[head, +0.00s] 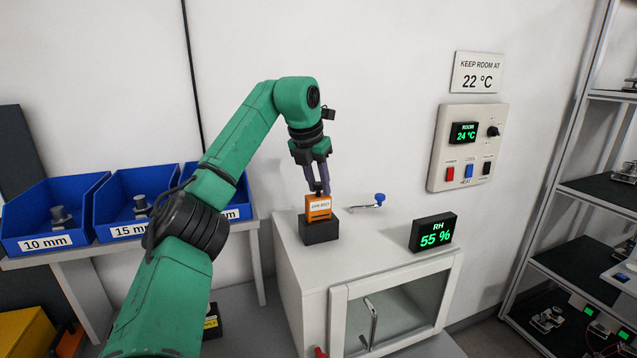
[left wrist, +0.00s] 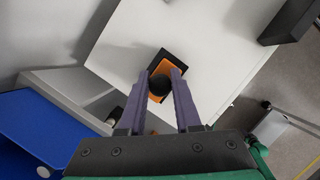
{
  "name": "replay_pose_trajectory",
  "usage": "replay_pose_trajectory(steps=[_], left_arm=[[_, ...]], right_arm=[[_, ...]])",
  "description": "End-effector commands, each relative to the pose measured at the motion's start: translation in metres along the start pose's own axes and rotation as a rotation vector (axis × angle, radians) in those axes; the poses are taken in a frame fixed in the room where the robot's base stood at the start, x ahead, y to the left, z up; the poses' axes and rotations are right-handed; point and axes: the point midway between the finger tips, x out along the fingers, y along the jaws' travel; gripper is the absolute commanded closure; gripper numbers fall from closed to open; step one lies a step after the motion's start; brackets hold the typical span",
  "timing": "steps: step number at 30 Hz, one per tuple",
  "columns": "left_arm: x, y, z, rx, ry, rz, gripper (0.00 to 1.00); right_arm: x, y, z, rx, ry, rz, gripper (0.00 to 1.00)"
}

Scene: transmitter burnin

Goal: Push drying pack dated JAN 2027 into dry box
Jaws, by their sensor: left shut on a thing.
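The orange drying pack (head: 318,208) has a small white label, which seems to read JAN 2027, and a black knob on top. It stands upright at the black socket (head: 319,230) on top of the white dry box (head: 300,262), its upper part showing above the rim. How deep it sits is hard to tell. My left gripper (head: 318,187) points down from above, its fingers shut on the pack's knob. The left wrist view shows the round knob (left wrist: 159,85) between the fingertips, with orange around it. My right gripper is in neither view.
A blue-handled part (head: 379,199) and an RH 55 % display (head: 433,232) stand on the box top. The box has a glass door (head: 405,312). Blue bins (head: 52,212) stand at left. A wall panel (head: 467,147) reads 24 °C. A shelf rack (head: 580,195) stands at right.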

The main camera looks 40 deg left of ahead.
Motion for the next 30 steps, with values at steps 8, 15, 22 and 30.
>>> replay_pose_trajectory(steps=[8, 15, 22, 30], left_arm=[[0.007, 0.000, -0.003, -0.001, -0.001, 0.000, 1.00], [0.013, 0.000, -0.005, -0.001, 0.000, 0.000, 1.00], [0.016, 0.000, -0.006, 0.000, 0.000, 0.000, 0.45], [0.016, 0.000, -0.006, 0.000, 0.000, 0.000, 0.33]], right_arm=[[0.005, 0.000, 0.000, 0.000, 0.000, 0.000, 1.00], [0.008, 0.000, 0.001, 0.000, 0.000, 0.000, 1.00], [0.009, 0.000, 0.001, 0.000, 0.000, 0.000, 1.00], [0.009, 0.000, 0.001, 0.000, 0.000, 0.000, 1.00]])
